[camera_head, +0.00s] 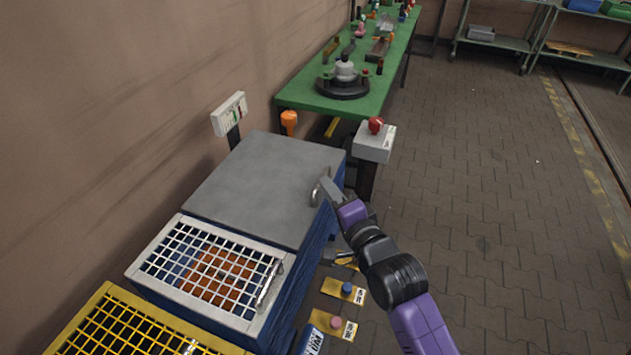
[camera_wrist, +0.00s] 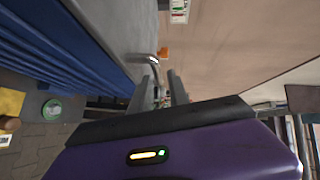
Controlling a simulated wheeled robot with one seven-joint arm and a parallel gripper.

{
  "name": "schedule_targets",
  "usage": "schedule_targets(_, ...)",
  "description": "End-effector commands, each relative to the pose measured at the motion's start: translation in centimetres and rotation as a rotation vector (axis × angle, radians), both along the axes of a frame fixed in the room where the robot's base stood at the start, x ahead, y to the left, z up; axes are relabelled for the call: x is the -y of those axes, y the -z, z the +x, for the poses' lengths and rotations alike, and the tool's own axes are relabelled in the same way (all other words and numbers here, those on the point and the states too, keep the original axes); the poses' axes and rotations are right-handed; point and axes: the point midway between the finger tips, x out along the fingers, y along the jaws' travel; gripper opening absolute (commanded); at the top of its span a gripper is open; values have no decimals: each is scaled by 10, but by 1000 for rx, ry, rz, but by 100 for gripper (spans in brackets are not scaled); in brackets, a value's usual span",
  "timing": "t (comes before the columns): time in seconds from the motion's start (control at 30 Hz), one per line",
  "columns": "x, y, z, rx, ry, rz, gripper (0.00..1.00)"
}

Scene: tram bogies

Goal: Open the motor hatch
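A flat grey lid (camera_head: 262,178) lies closed on top of a blue cabinet (camera_head: 290,295). A curved metal handle (camera_head: 314,194) stands at its right edge. I cannot tell from any label which cover is the motor hatch. My gripper (camera_head: 323,183) is at this handle, reaching in from the right. In the wrist view, my two fingers (camera_wrist: 163,80) are apart, with a clear gap between them. The handle (camera_wrist: 154,62) shows between and just beyond the fingertips. Whether a finger touches it I cannot tell.
A white-framed mesh cover (camera_head: 165,222) with its own handle and a yellow mesh cover (camera_head: 95,335) lie nearer. A post with a red button (camera_head: 376,126) stands beyond my gripper. A green workbench (camera_head: 300,92) is behind. The paved floor at right is clear.

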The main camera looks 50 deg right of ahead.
Motion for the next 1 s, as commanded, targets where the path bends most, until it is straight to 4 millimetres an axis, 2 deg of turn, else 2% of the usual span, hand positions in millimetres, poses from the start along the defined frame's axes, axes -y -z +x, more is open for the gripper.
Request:
schedule_targets(0.27,1,4,4,22,10,82,22)
schedule_targets(0.7,27,11,58,23,9,80,22)
schedule_targets(1.0,33,15,69,21,9,80,22)
